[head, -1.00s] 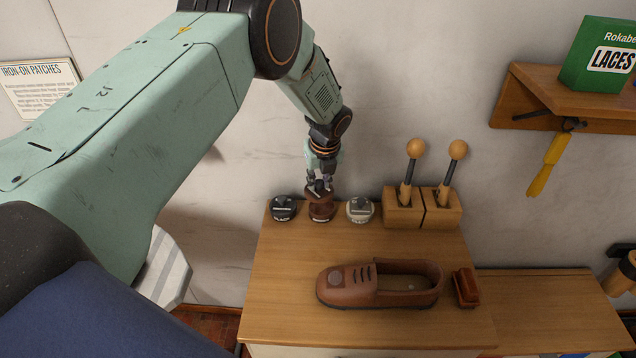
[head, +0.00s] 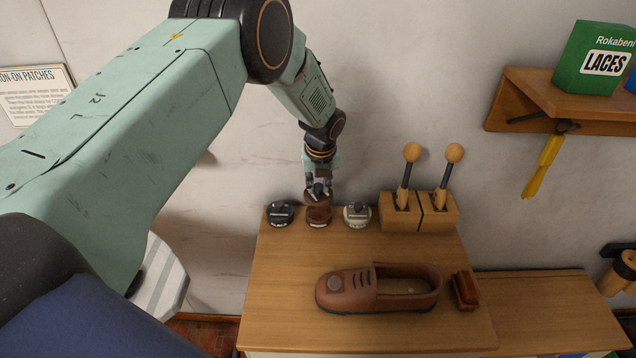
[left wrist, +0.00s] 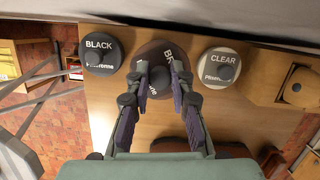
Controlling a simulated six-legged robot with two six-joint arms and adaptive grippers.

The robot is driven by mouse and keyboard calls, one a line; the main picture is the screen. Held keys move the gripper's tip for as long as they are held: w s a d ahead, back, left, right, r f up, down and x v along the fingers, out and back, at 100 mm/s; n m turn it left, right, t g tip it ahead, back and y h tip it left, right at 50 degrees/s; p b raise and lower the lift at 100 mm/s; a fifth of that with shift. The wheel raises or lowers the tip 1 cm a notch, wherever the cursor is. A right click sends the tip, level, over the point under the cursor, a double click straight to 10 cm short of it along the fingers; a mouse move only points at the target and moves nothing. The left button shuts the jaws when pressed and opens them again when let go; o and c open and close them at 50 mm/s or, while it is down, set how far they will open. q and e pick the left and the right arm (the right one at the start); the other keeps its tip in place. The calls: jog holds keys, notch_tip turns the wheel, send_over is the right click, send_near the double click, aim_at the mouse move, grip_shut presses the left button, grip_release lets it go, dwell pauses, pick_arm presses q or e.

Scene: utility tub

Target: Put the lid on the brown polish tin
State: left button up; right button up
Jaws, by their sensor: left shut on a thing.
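The brown polish tin (head: 319,217) stands at the back of the wooden bench top, between two other tins. My left gripper (head: 318,189) is above it, pointing down, shut on the knob of the brown lid (head: 314,201). The lid is over the tin in the head view; I cannot tell whether it touches the rim. In the left wrist view the lid (left wrist: 154,54) shows its "BROWN" lettering, partly covered by the fingers, and it hides the tin below. My right gripper is not in view.
A black tin (head: 280,214) stands close on the left and a clear polish tin (head: 357,215) close on the right. A wooden block (head: 400,214) with two handled tools stands further right. A brown shoe (head: 345,290) and a small brush (head: 465,290) lie in front.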

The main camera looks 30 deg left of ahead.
aim_at(318, 194)
pick_arm(q)
jog(key=shift+w+d+f+b, duration=0.1)
jog(key=shift+f+b, duration=0.15)
jog(key=shift+f, duration=0.15)
jog(key=shift+w+d+f+b, duration=0.1)
jog(key=shift+f+b, duration=0.1)
jog(key=shift+f, duration=0.2)
jog(key=f+b, duration=0.2)
jog(key=shift+s+a+f, duration=0.2)
jog(key=shift+f, duration=0.2)
jog(key=shift+w+d+f+b, duration=0.1)
jog(key=shift+d+f+b, duration=0.05)
jog(key=shift+f+b, duration=0.55)
jog(key=shift+f, duration=0.15)
jog(key=shift+f, duration=0.15)
dwell(0.9)
jog(key=o, duration=0.9)
jog(key=shift+o, duration=0.2)
